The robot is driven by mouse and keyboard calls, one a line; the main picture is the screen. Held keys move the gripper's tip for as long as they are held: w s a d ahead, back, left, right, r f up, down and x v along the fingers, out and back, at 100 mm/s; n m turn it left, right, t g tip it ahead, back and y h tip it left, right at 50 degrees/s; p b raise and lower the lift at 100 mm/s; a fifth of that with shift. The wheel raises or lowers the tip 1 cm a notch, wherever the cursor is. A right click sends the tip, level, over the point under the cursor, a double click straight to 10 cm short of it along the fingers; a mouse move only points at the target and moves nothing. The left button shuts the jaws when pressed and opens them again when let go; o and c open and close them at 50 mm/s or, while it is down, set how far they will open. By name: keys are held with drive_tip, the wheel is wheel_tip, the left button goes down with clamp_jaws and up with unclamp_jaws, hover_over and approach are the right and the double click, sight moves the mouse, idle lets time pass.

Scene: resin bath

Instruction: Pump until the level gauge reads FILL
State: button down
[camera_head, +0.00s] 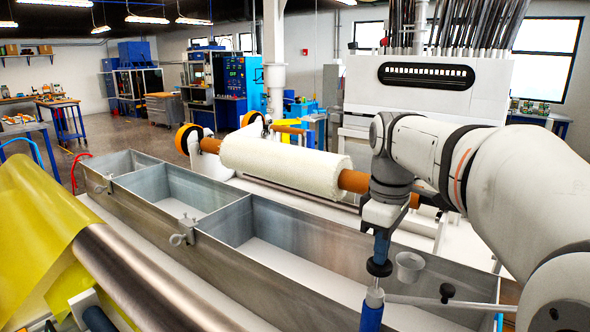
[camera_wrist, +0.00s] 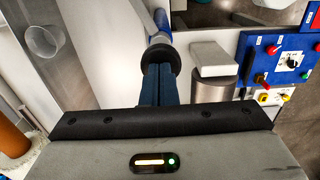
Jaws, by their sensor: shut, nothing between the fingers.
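My gripper (camera_head: 381,245) is shut and empty, its blue fingers pointing down. The fingertips are at a black round knob (camera_head: 379,267) on top of a hand pump with a blue body (camera_head: 371,317); whether they touch it is unclear. In the wrist view the shut fingers (camera_wrist: 158,82) meet the black knob (camera_wrist: 160,57), with the blue and white pump body beyond. A clear cup-like cylinder (camera_head: 409,266) is at the bath's inner right end; it also shows in the wrist view (camera_wrist: 42,40). No readable level gauge or FILL mark shows.
The long metal bath (camera_head: 290,262) has dividers and a pale floor. A white fabric roll (camera_head: 285,160) lies behind it, yellow sheet (camera_head: 38,215) at left. A grey bar (camera_head: 450,302) with a black knob runs right of the pump. A blue control panel (camera_wrist: 285,62) stands at right.

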wheel_tip(320, 180, down, 3)
drive_tip(key=shift+f+b, duration=0.1)
drive_tip(key=shift+b, duration=0.65)
wheel_tip(320, 180, up, 7)
drive_tip(key=p, duration=0.6)
drive_tip(key=shift+f+b, duration=2.05)
drive_tip(key=shift+f, duration=1.05)
wheel_tip(320, 180, up, 6)
drive_tip(key=p, duration=0.5)
drive_tip(key=shift+r, duration=0.15)
wheel_tip(320, 180, up, 6)
drive_tip(key=p, duration=0.5)
drive_tip(key=shift+p, duration=0.3)
